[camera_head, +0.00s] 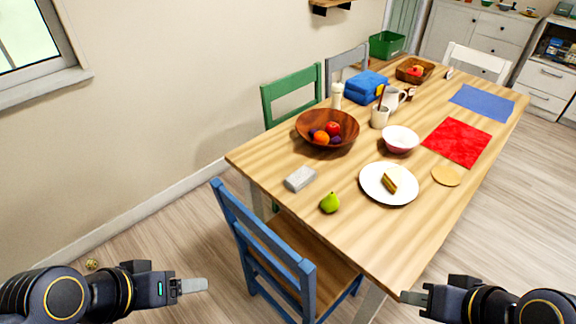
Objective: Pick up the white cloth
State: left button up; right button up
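A small pale grey-white folded block (300,178), which looks like the white cloth, lies on the near left part of the wooden table (385,240). It is left of and behind a green pear. My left gripper (190,286) is low at the left, in front of the blue chair, well apart from the block. My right gripper (412,298) is low at the right, by the table's near corner. Neither touches the block. Both are seen edge-on, so I cannot tell whether their fingers are open or shut.
A green pear (330,203), a white plate with cake (372,190) and a wooden fruit bowl (306,122) stand around the block. A blue chair (262,238) is at the near table edge. A folded blue cloth (366,84) lies farther back.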

aim_at(302, 178)
jog(key=u, duration=1.15)
jog(key=j+u, duration=0.15)
jog(key=u, duration=0.3)
jog(key=j+u, duration=0.2)
jog(key=u, duration=0.3)
jog(key=i+j+u, duration=0.1)
jog(key=u, duration=0.35)
jog(key=i+j+u, duration=0.2)
jog(key=i+l+z, duration=0.15)
jog(key=i+z, duration=0.65)
jog(key=z, duration=0.2)
jog(key=i+l+z, duration=0.2)
jog(key=i+z, duration=0.25)
jog(key=i+l+z, duration=0.1)
jog(key=i+z, duration=0.25)
jog(key=z, duration=0.15)
jog(key=i+j+z, duration=0.1)
jog(key=i+z, duration=0.35)
jog(key=i+j+z, duration=0.2)
jog(key=i+z, duration=0.5)
jog(key=z, duration=0.25)
jog(key=i+z, duration=0.2)
jog(key=z, duration=0.3)
jog(key=i+j+z, duration=0.1)
jog(key=i+z, duration=0.15)
jog(key=z, duration=0.25)
